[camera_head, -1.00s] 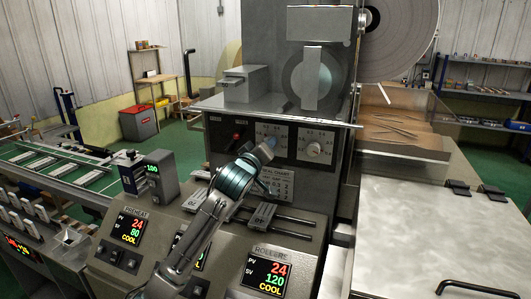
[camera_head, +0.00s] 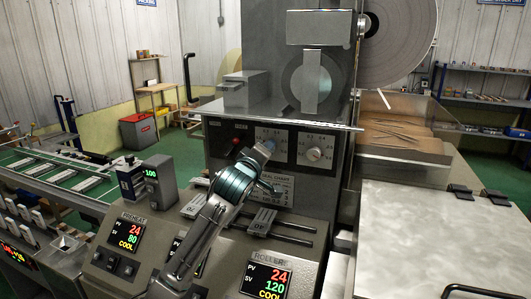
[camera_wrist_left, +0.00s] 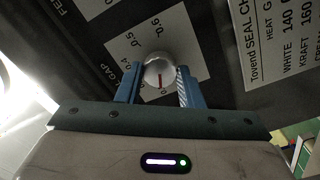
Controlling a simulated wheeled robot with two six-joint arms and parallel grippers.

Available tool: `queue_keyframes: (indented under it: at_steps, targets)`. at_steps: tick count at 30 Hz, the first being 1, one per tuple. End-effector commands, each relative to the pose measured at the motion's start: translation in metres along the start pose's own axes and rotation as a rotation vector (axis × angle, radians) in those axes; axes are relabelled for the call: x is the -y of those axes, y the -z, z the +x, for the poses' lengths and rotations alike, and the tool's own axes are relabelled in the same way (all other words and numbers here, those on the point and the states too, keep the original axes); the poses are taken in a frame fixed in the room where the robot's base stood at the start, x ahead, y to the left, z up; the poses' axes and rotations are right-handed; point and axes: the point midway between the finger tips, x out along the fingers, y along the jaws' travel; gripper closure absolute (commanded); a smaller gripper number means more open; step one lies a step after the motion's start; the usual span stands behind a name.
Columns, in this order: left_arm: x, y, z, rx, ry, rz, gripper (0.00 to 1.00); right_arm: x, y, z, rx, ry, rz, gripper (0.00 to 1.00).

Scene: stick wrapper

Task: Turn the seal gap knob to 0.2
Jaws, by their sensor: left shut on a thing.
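The seal gap knob (camera_wrist_left: 159,72) is a round pale knob with a red pointer line, on a white scale plate (camera_wrist_left: 180,28) in the left wrist view. The pointer line runs toward the bottom of that picture. The figures 0.4, 0.5 and 0.6 show on the plate; 0.2 cannot be read. My left gripper (camera_wrist_left: 158,88) is shut on the knob, a blue finger at each side. In the head view, my left gripper (camera_head: 263,151) reaches the machine's dark panel and hides most of this knob. My right gripper is not in view.
A second pale knob (camera_head: 314,154) sits just right on the same panel. A red button (camera_head: 236,140) is to the left. A metal shelf (camera_head: 285,117) juts out above the panel. Slide blocks on rods (camera_head: 290,232) and sloped control displays (camera_head: 268,280) lie below.

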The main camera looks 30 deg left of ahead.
Motion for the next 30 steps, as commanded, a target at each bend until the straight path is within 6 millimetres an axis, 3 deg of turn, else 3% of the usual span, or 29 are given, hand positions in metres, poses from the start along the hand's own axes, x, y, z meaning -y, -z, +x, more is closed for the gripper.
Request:
queue_keyframes:
  at_steps: [1,2,4,5,13,17,30]
  targets:
    - [0.001,0.0,0.0,0.001,0.001,0.0,0.89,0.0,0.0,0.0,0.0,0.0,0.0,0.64]
    - [0.001,0.0,0.0,0.001,0.001,0.0,0.6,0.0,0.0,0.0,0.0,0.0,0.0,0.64]
    - [0.001,0.0,0.0,0.001,0.001,0.0,0.47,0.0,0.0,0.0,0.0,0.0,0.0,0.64]
    - [0.001,0.0,0.0,0.001,0.001,0.0,0.44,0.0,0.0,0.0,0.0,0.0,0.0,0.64]
    - [0.001,0.0,-0.001,0.0,0.0,0.001,0.44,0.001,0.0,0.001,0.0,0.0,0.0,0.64]
    - [0.002,-0.001,-0.011,0.0,-0.002,0.003,0.44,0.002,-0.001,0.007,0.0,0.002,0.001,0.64]
    - [0.003,-0.001,-0.092,0.0,-0.002,0.005,0.44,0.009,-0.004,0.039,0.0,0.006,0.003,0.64]
